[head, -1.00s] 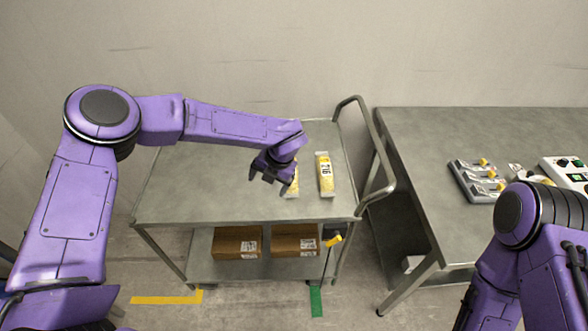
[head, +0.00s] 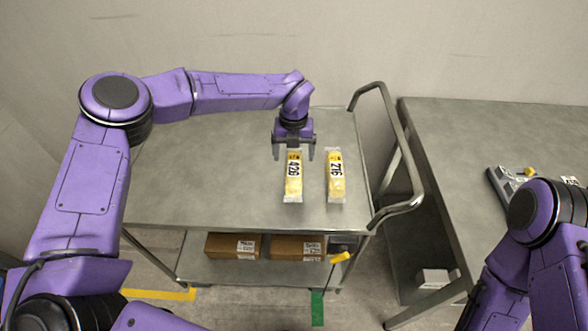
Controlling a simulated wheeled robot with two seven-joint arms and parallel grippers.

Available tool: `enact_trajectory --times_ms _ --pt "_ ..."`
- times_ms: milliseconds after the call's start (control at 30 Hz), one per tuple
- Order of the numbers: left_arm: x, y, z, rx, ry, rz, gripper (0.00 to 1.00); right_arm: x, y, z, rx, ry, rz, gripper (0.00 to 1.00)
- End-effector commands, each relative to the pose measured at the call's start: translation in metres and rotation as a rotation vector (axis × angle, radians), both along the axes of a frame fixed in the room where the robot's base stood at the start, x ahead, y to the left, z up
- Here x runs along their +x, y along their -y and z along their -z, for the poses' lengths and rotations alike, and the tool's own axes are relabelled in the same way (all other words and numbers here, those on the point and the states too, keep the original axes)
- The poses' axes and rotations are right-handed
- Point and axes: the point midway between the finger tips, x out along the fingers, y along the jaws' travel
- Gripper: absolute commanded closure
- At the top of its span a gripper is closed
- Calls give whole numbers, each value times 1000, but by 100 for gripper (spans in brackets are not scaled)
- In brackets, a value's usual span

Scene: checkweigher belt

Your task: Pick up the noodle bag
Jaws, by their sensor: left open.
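Two clear noodle bags with yellow contents lie side by side on the grey cart top (head: 200,190). The left noodle bag (head: 293,180) has a label that seems to read 426. The right noodle bag (head: 336,180) has a label that seems to read 216. My left gripper (head: 293,155) is open, pointing down at the far end of the left bag, with one finger on each side of it in the picture. I cannot tell how high the fingers are above the cart. My right arm (head: 535,215) is at the lower right; its gripper is out of the picture.
The cart's rail handle (head: 400,212) rises at its right side. Two cardboard boxes (head: 232,246) sit on the lower shelf. A yellow-handled lever (head: 340,258) stands at the front right. A grey table (head: 450,150) stands right, with a grey device (head: 505,182) on it.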

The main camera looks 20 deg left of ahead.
Motion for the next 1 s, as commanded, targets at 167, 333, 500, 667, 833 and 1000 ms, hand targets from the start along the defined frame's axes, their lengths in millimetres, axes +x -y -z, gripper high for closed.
enact_trajectory --times_ms 167,333,500,667,833,1000 --pt "-1 0 18 0 -3 1 11 0 0 -14 0 0 0 48" --pt "0 -1 50 0 -2 -1 11 0 0 -28 0 0 0 48" --pt "0 -1 62 0 1 -3 11 0 0 -28 0 0 0 48" --pt "0 -1 62 0 1 -2 21 0 0 -28 0 0 0 48" --pt "0 -1 62 0 1 -2 76 0 0 -28 0 0 0 48" --pt "1 -1 61 0 2 -2 82 0 0 -28 0 0 0 48"
